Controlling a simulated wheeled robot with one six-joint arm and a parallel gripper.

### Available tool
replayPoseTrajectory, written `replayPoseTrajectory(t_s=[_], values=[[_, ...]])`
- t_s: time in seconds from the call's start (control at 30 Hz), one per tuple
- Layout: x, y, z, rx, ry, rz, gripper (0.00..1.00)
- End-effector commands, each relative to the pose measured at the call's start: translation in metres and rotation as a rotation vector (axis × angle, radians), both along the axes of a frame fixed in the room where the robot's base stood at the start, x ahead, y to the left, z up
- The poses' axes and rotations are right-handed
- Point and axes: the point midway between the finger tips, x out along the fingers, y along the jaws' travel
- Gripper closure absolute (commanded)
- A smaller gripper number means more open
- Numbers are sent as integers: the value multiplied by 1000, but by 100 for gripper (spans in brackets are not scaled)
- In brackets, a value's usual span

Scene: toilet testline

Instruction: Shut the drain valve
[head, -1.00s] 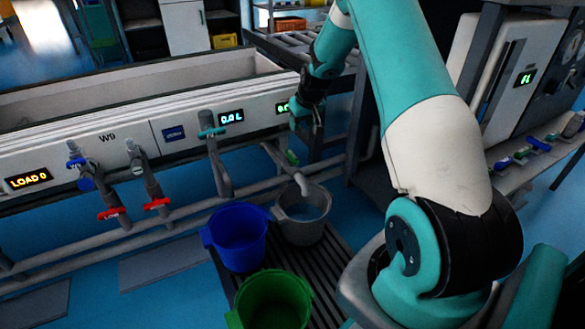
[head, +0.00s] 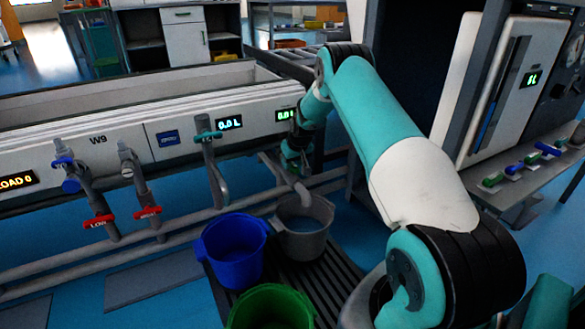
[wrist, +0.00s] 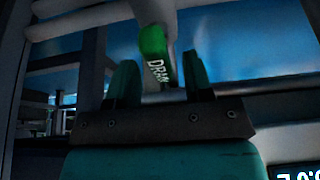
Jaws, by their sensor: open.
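The drain valve's green handle (wrist: 155,52), with part of the word DRAIN readable on it, shows in the wrist view. It hangs from a pale pipe and points toward my gripper (wrist: 160,76). My gripper is open, with one finger on each side of the handle's lower end; I cannot tell whether either touches it. In the head view my gripper (head: 292,158) is at the drain pipe (head: 290,180) and hides the handle. The pipe's spout ends over a grey bucket (head: 302,243) with liquid in it.
A blue bucket (head: 233,255) and a green bucket (head: 270,310) stand beside the grey one on a dark grate (head: 335,282). Horizontal pipes run below the trough (head: 100,112).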

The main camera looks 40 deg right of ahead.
Motion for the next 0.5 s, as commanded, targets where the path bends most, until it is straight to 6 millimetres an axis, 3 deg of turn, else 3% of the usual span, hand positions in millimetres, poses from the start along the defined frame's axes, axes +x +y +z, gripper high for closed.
replayPoseTrajectory(t_s=[0.33, 0.37, 0.5], values=[[2, -1, -4, 0, 0, 0, 53], [2, -1, -4, 0, 0, 0, 55], [2, -1, -4, 0, 0, 0, 88]])
